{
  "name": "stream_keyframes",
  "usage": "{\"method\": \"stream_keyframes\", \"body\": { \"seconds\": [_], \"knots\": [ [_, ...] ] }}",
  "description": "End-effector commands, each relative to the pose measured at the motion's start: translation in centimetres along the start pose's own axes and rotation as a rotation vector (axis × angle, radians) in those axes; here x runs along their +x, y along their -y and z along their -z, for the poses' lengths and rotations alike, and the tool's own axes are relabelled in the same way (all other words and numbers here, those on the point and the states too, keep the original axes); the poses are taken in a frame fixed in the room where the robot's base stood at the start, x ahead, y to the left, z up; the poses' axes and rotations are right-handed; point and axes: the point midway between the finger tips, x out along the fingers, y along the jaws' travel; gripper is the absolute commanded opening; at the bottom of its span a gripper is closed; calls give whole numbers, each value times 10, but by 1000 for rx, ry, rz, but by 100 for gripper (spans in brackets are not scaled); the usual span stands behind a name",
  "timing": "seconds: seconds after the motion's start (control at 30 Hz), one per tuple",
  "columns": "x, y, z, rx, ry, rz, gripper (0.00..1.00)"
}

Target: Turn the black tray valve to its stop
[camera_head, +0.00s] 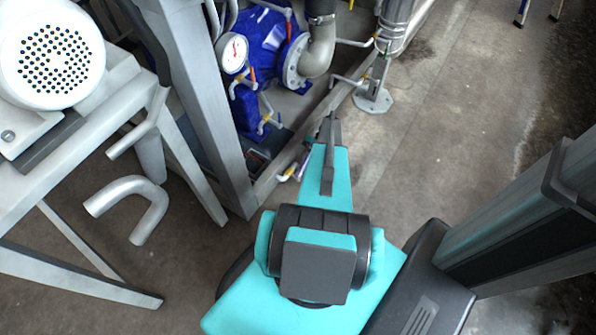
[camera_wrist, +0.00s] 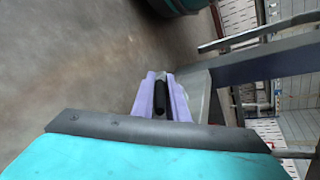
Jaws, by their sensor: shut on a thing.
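In the wrist view, my gripper (camera_wrist: 161,84) has two lilac fingers, one on each side of a short black bar-shaped handle (camera_wrist: 162,98). The fingers are shut on this handle, which I take to be the black tray valve's handle. The valve's body and its stop are hidden, so how far it is turned cannot be told. In the head view, my arm hides most of the gripper. Only a small lilac part of it (camera_head: 303,166) shows, low beside the grey frame beam.
A grey frame beam (camera_head: 325,112) runs close beside my gripper. A blue pump (camera_head: 262,42) with a gauge (camera_head: 233,53) and pipes stands behind it. A steel post (camera_head: 200,95) and a bench frame (camera_head: 75,235) stand on the left. The concrete floor (camera_head: 455,110) to the right is clear.

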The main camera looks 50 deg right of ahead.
Motion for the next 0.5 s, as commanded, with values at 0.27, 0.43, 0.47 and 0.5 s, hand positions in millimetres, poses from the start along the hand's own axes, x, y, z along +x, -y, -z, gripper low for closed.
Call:
{"method": "stream_keyframes", "body": {
  "seconds": [0.27, 0.43, 0.47, 0.5],
  "knots": [
    [2, -2, -5, 4, 17, 9, 0],
    [3, -1, -4, 3, 20, 7, 0],
    [3, -1, -4, 3, 20, 7, 0],
    [3, -1, -4, 3, 21, 7, 0]
  ]
}}
